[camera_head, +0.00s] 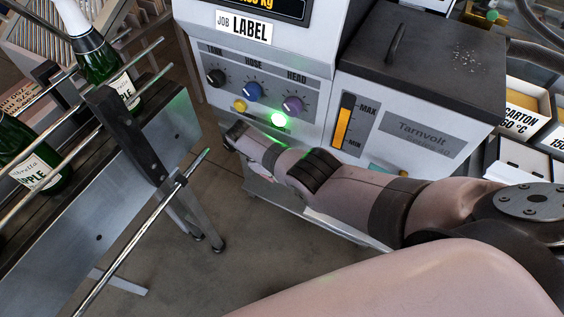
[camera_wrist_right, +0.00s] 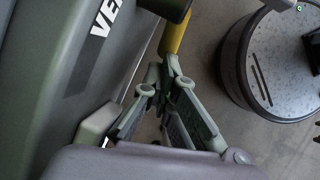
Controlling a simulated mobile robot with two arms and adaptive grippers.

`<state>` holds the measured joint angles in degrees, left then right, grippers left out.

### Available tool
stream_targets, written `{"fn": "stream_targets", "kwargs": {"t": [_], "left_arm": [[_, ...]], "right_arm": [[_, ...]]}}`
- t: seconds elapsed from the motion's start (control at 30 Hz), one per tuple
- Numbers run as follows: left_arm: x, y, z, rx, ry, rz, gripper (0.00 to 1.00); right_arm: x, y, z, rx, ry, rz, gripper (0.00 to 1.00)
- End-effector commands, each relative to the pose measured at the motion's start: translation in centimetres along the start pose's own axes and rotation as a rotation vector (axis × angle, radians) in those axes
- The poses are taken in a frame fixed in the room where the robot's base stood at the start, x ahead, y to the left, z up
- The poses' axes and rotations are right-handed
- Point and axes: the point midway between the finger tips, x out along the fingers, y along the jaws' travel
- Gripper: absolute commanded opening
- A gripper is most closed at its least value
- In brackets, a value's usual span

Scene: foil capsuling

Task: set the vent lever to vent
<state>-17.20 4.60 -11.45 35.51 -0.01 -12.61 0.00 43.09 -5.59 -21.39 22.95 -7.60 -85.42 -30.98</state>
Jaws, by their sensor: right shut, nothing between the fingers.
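In the right wrist view a lever with a yellow shaft (camera_wrist_right: 174,36) and a dark end stands by the machine's side, just beyond my fingertips. The lever is hidden there. My left gripper is out of view.
The machine's front has several knobs, a lit green lamp (camera_head: 278,120) and a level gauge (camera_head: 345,121). At left a conveyor (camera_head: 75,240) with metal rails carries bottles. A round drum (camera_wrist_right: 275,65) stands at right in the wrist view. Bare floor lies between conveyor and machine.

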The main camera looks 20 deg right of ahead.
Motion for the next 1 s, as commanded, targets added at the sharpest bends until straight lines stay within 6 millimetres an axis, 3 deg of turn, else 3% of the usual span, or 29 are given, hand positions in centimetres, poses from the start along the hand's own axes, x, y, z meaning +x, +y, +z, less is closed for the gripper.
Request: {"fn": "stream_targets", "kwargs": {"t": [1.0], "left_arm": [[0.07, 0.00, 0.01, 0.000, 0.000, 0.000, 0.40]], "right_arm": [[0.90, -0.22, 0.22, 0.000, 0.000, 0.000, 0.00]]}}
